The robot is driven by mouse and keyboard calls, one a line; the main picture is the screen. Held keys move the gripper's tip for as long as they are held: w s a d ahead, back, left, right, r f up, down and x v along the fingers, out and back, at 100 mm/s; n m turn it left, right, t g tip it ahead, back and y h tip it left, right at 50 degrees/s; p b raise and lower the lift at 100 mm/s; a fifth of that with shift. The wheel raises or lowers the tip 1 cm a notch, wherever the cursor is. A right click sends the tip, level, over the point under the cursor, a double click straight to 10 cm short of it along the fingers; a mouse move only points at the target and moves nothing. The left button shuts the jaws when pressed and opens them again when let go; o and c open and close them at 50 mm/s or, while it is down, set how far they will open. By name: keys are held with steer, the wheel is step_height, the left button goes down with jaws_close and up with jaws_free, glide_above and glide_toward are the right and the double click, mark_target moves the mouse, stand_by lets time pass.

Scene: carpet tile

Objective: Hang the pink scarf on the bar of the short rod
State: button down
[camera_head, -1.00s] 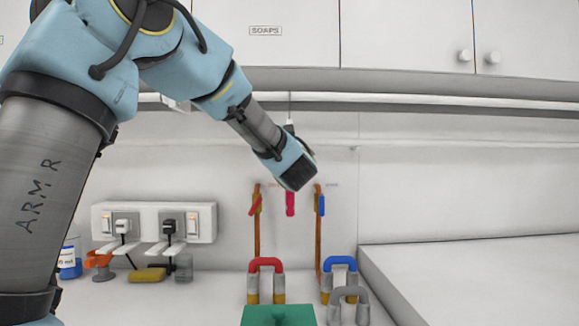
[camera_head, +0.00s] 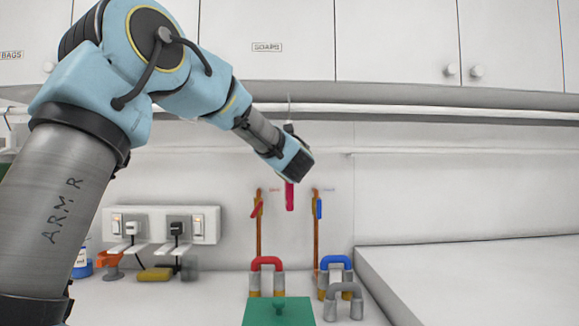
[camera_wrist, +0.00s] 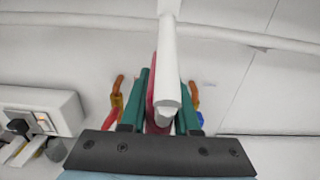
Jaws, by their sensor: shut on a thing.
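My gripper (camera_head: 296,164) is raised in front of the wall, pointing away and down to the right in the head view. Its green fingers show in the wrist view (camera_wrist: 162,98), shut on the pink scarf (camera_wrist: 151,92). The scarf also shows in the head view (camera_head: 290,195), as a narrow strip hanging below my gripper. A white round bar (camera_wrist: 168,70), which looks like the short rod's, reaches toward the wrist camera, its end covering part of the scarf and fingers. I cannot tell whether the scarf touches it. A thin hanger (camera_head: 289,106) shows above my gripper.
A long white pipe (camera_head: 430,114) runs under the wall cabinets (camera_head: 400,40). Copper pipes with red (camera_head: 257,209) and blue (camera_head: 319,208) levers stand behind. A socket panel (camera_head: 148,212) is at left.

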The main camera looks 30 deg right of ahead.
steer(key=f+p+v, duration=0.2)
steer(key=p+v, duration=0.2)
steer(key=v, duration=4.3)
